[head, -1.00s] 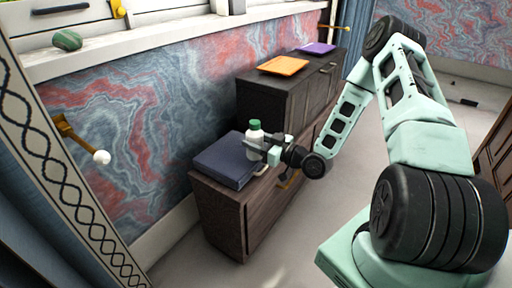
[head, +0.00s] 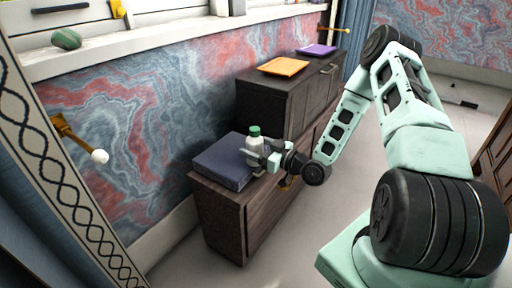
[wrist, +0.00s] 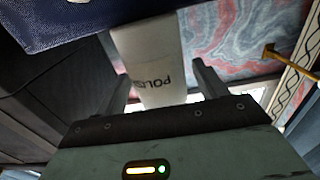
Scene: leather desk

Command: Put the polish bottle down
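The polish bottle (head: 254,146) is white with a green cap and stands upright at the right end of the dark blue box on the low cabinet. Whether its base touches the box is hidden. In the wrist view, the bottle (wrist: 160,58) is between my fingers with its lettering upside down. My gripper (wrist: 163,85) is around the bottle, with its fingers wide apart and a narrow gap showing on the right side. In the head view my gripper (head: 262,156) reaches in from the right.
The dark blue box (head: 222,165) lies on the low wooden cabinet (head: 240,220). A taller dark cabinet (head: 285,100) behind carries an orange tray (head: 284,66) and a purple item (head: 317,50). The patterned wall is close on the left. Open floor lies to the right.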

